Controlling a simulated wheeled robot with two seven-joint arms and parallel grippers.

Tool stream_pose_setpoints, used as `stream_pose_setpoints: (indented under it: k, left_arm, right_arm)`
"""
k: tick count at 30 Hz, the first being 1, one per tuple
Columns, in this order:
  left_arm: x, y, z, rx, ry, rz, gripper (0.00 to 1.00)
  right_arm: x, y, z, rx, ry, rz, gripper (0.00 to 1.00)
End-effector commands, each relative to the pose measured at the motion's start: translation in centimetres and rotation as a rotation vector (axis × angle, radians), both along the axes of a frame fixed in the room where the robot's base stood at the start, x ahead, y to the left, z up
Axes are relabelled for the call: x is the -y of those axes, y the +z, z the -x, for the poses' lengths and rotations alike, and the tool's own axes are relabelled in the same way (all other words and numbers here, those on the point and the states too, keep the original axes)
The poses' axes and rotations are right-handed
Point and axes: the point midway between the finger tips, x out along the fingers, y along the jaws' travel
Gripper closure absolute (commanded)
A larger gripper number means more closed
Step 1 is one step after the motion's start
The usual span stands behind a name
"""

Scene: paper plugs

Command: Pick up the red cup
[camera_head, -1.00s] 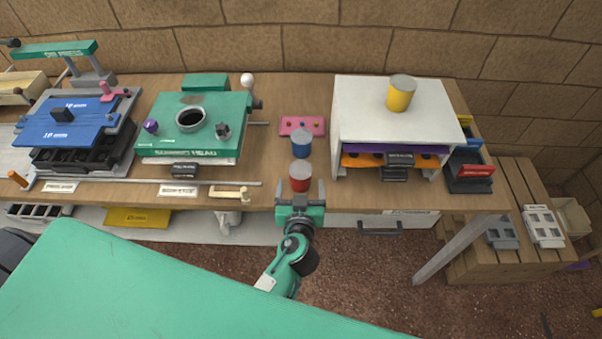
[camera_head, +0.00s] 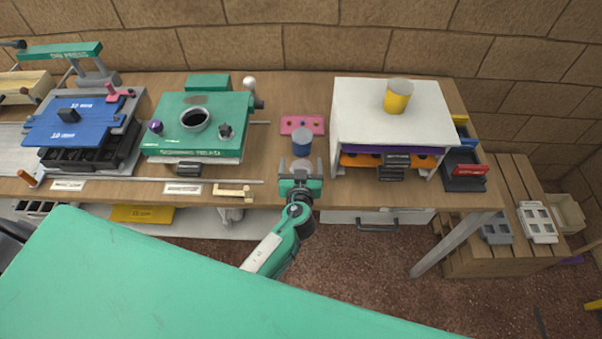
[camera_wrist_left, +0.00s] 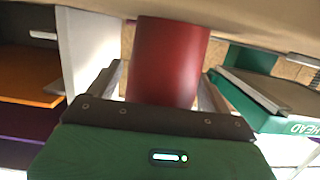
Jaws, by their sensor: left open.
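The red cup (camera_wrist_left: 170,62) stands between the two fingers of my left gripper (camera_head: 302,164), large in the wrist view. In the head view only its greyish top (camera_head: 301,166) shows clearly; the gripper hides most of its red side. The fingers are open, one on each side of the cup, and I cannot tell whether either touches it. The cup is at the front of the wooden table (camera_head: 270,171). My right gripper is in neither view.
A blue cup (camera_head: 302,147) stands just behind the red one, with a pink tray (camera_head: 302,120) beyond. A white shelf (camera_head: 362,110) bearing a yellow cup (camera_head: 398,98) is close on the right. A green machine (camera_head: 215,132) stands to the left.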

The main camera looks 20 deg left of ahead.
Motion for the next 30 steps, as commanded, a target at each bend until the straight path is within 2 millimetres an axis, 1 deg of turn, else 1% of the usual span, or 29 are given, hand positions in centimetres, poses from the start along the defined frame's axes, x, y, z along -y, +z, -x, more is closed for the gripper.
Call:
stream_pose_setpoints:
  k: [2,3,5,6,8,9,17,23,26,29,30]
  left_arm:
    - [0.0,0.0,0.0,0.0,0.0,0.0,0.18]
    - [0.0,0.0,0.0,0.0,0.0,0.0,0.25]
    - [0.0,0.0,0.0,0.0,0.0,0.0,0.37]
    - [0.0,0.0,0.0,0.0,0.0,0.0,0.45]
    - [0.0,0.0,0.0,-0.001,0.0,0.0,0.57]
    - [0.0,0.0,0.1,-0.001,0.0,0.0,0.65]
    - [0.0,0.0,0.1,0.0,0.0,0.0,0.66]
    - [0.0,0.9,0.0,0.0,0.001,0.002,0.66]
    - [0.1,2.1,0.1,0.002,0.002,0.003,0.66]
    - [0.1,4.2,0.0,0.004,0.002,0.005,0.66]
    - [0.1,5.2,0.0,0.005,0.001,0.006,0.66]
  right_arm:
    - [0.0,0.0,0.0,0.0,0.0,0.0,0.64]
    - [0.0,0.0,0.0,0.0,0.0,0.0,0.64]
    - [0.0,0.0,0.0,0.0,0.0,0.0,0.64]
    - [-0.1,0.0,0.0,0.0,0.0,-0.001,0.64]
    - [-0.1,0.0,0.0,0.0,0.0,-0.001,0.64]
    - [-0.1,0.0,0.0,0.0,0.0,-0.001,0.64]
    - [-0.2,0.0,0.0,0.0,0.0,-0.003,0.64]
    - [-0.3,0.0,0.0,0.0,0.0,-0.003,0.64]
    - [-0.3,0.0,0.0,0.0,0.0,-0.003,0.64]
    - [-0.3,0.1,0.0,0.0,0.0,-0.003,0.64]
    - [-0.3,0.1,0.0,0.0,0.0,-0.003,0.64]
